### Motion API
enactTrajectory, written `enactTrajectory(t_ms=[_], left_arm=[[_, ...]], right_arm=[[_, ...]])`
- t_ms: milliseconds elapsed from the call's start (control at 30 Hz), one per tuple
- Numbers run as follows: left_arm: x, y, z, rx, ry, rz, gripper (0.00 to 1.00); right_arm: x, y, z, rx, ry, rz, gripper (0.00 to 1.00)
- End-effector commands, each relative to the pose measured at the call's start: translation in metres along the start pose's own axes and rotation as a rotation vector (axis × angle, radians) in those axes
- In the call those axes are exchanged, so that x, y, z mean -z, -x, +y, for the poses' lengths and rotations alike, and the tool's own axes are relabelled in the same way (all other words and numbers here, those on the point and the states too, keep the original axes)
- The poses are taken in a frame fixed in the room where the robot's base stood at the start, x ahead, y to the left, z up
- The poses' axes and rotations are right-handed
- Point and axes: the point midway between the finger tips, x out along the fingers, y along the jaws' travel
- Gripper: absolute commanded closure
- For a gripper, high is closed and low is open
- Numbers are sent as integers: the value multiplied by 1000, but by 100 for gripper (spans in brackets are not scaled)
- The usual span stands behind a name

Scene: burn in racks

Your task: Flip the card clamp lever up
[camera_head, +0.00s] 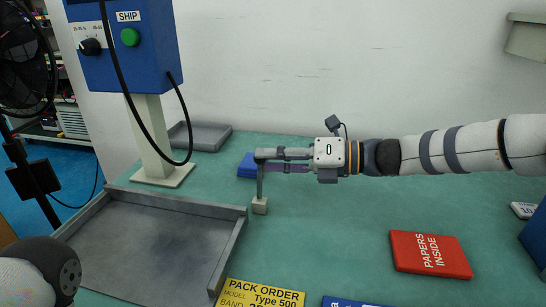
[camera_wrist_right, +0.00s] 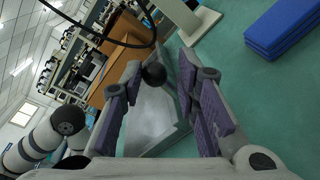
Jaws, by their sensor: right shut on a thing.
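The card clamp stands on the green bench in the head view, with a small pale base block (camera_head: 260,206) and a dark lever (camera_head: 260,182) rising nearly upright from it. The lever's top meets the fingertips of my right gripper (camera_head: 262,154), which reaches in level from the right and is shut on it. In the right wrist view a dark round knob (camera_wrist_right: 154,73) shows between the purple-padded fingers of the right gripper (camera_wrist_right: 168,75), closer to the left finger. The lever's shaft is hard to make out there. My left gripper is out of view; part of my left arm shows at lower left.
A grey open tray (camera_head: 240,245) lies just left of the clamp. A blue block (camera_head: 246,166) sits behind it. A blue control box (camera_head: 125,50) stands on a post at back left. A red box (camera_head: 430,254) and yellow pack order card (camera_head: 260,293) lie nearer.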

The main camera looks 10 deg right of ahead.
Motion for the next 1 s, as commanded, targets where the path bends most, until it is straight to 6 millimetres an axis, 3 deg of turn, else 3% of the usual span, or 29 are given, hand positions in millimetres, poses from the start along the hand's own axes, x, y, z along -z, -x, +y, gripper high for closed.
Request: enactTrajectory(t_ms=[33, 167, 200, 300, 667, 1000], left_arm=[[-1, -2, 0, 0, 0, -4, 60], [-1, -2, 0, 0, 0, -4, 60], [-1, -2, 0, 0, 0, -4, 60], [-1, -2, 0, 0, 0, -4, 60], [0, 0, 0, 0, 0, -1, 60], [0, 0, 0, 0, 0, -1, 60]], right_arm=[[12, -1, -9, 13, -12, 20, 100], [12, -1, -9, 13, -12, 20, 100], [12, -1, -9, 13, -12, 20, 69], [11, -1, -9, 13, -11, 17, 46], [4, 7, -5, 9, -4, 6, 45], [4, 92, -4, 10, -5, 6, 45]])
